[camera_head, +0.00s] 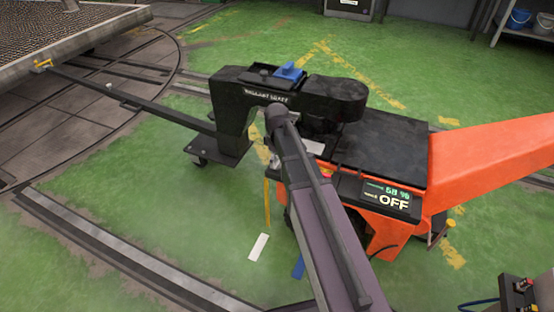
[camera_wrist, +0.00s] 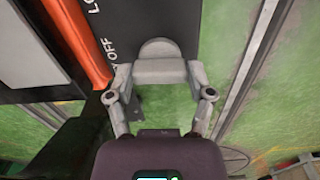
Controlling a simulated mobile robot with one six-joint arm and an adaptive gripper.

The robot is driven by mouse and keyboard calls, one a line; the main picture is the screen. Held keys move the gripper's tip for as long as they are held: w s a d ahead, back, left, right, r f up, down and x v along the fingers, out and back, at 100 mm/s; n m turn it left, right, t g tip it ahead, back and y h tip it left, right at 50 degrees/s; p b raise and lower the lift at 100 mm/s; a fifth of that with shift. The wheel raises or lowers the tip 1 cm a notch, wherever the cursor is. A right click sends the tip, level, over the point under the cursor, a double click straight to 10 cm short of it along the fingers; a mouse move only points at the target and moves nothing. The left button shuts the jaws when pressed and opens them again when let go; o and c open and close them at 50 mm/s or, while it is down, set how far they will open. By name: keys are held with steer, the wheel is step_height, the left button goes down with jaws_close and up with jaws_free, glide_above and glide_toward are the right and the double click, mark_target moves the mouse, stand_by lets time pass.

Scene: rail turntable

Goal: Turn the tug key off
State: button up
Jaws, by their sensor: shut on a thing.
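The tug (camera_head: 345,155) is orange with a black top and stands on the green floor. Its small display (camera_head: 388,198) shows green digits and a large white "OFF". In the wrist view a grey key with a rounded head (camera_wrist: 159,49) and a wide grey bar lies across a black panel (camera_wrist: 140,20) with white lettering, including "OFF". My gripper (camera_wrist: 159,76) has one finger at each end of that grey bar and is shut on it. In the head view my gripper is hidden behind my arm and cannot be made out.
An orange beam (camera_head: 500,155) slants up to the right from the tug. A black arched part with a blue piece (camera_head: 289,71) stands at its left, joined to a long bar (camera_head: 140,106) reaching the turntable platform (camera_head: 60,35). Rails cross the floor at left.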

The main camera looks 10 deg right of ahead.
steer(key=shift+s+n, duration=0.1)
steer(key=shift+n, duration=0.3)
steer(key=o, duration=1.1)
steer(key=shift+m, duration=0.4)
